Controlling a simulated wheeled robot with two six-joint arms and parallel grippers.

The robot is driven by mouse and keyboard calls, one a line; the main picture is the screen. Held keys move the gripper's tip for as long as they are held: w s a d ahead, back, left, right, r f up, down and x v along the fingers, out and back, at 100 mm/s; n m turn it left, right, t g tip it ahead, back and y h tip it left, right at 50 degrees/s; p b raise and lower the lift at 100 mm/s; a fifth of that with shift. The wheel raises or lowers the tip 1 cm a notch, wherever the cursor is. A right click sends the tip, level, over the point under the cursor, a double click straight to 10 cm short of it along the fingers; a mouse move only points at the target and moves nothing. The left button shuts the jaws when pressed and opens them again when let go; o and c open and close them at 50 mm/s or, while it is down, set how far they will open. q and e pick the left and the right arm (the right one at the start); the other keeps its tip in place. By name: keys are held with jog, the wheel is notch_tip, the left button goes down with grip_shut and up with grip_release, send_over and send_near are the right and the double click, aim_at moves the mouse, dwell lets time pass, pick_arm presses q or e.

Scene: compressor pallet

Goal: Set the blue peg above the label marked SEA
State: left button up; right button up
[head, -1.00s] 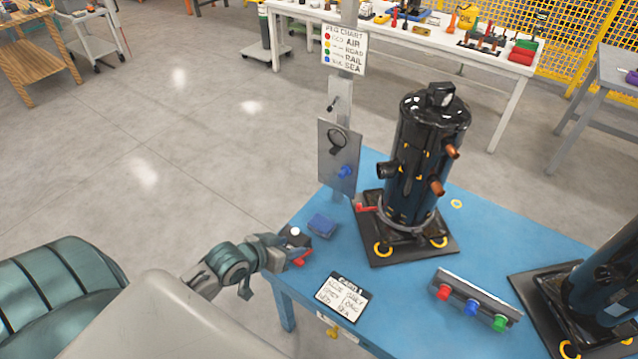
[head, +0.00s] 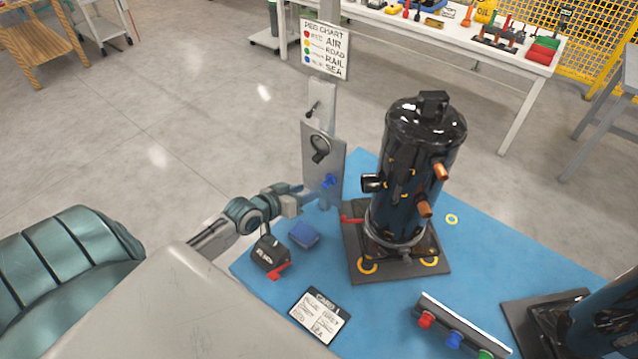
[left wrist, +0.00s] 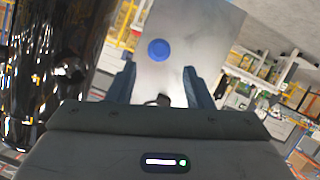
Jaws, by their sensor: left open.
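A blue peg (head: 328,181) sticks out of the lower part of an upright grey panel (head: 322,160) on a post. In the left wrist view the blue peg (left wrist: 158,49) shows end-on as a round blue disc, ahead of and between my fingers. My left gripper (head: 307,196) is open, just left of the panel and slightly below the peg. Its two fingers (left wrist: 161,86) hold nothing. A white peg chart (head: 325,50) above the panel lists AIR, ROAD, RAIL and SEA beside coloured dots. Another blue peg (head: 454,341) sits in a rail between a red and a green one.
A black compressor (head: 415,165) stands on a dark base right of the panel. On the blue table are a black box with a red lever (head: 270,254), a blue block (head: 304,235) and a written card (head: 319,316). Another dark unit (head: 590,310) is at right.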

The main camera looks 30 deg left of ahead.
aim_at(324, 185)
pick_arm(q)
jog(key=x, duration=0.3)
jog(key=shift+w+d+f, duration=0.1)
jog(key=shift+w, duration=0.3)
jog(key=x, duration=0.3)
jog(key=shift+f, duration=0.1)
jog(key=shift+w+f, duration=0.1)
jog(key=shift+w, duration=0.15)
jog(key=shift+w+d, duration=0.1)
jog(key=shift+d, duration=0.05)
jog(key=shift+c, duration=0.3)
grip_shut()
jog(key=c, duration=0.8)
grip_release()
grip_shut()
pick_arm(e)
jog(key=shift+w+a, duration=0.3)
jog(key=shift+w, duration=0.35)
